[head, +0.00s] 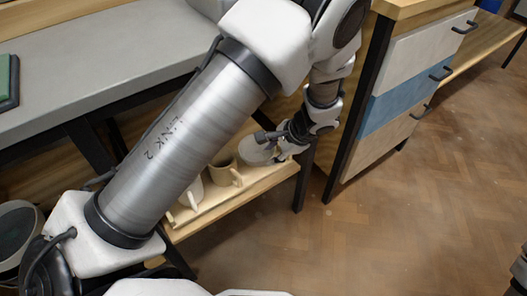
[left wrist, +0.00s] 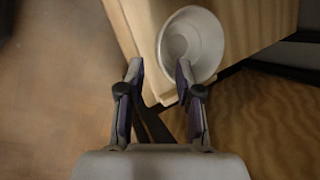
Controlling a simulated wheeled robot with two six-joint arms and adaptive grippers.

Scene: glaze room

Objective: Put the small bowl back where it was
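The small bowl, whitish and round, stands on a low wooden shelf near its end; in the left wrist view the bowl (left wrist: 203,32) shows its open top close to the shelf corner. In the head view the bowl (head: 255,153) is partly hidden by my left gripper (head: 290,140). In the left wrist view my left gripper (left wrist: 158,72) is open, its fingertips apart. The bowl's near left rim lies ahead of the gap, and the right finger overlaps the rim in the picture. I cannot tell whether it touches. My right gripper is not in view.
A grey worktop (head: 90,68) lies above. A drawer cabinet (head: 395,100) stands right, with open floor (head: 400,220) in front.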

